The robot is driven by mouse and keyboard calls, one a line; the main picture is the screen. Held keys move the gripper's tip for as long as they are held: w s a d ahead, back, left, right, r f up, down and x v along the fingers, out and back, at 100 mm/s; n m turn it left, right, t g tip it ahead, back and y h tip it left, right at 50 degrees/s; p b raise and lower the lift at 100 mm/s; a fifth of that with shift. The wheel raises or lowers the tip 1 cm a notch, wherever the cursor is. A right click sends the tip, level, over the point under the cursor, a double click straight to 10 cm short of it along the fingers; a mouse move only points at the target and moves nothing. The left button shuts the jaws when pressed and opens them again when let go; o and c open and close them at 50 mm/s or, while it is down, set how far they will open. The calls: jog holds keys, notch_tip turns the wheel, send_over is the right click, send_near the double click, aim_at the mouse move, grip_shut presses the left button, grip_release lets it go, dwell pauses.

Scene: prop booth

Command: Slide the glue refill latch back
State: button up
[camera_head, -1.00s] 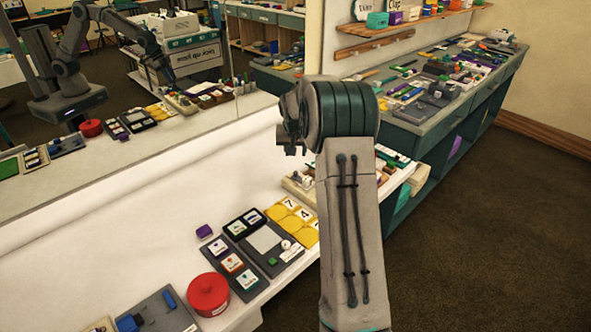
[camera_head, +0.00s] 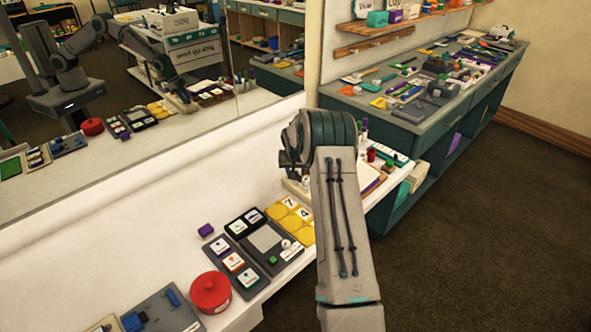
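No glue refill latch can be made out with certainty in the head view. A grey board (camera_head: 172,318) with blue blocks (camera_head: 134,321) lies at the lower left of the white table. My arm reaches over the right part of the table and covers part of a pale tray (camera_head: 292,187) there. The fingers are too small there to tell open from shut.
A red lidded pot (camera_head: 210,293), a card board (camera_head: 235,262), a grey device (camera_head: 266,241) and yellow number tiles (camera_head: 290,221) stand left of my arm. A small purple block (camera_head: 206,230) is behind them. The mirror (camera_head: 140,130) bounds the table's back. Markers (camera_head: 363,128) stand right of my arm.

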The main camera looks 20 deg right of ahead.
grip_shut()
jog(key=shift+w+a+f+b, duration=0.1)
jog(key=shift+w+a+b, duration=0.1)
jog(key=shift+w+b, duration=0.3)
jog(key=shift+w+a+f+b, duration=0.1)
jog(key=shift+w+a+b, duration=0.05)
jog(key=shift+w+b, duration=0.3)
jog(key=shift+r, duration=0.3)
grip_release()
jog(key=shift+w, duration=0.1)
jog(key=b+v, duration=0.2)
jog(key=v, duration=1.1)
jog(key=shift+s+r, duration=0.25)
jog(key=shift+r, duration=0.05)
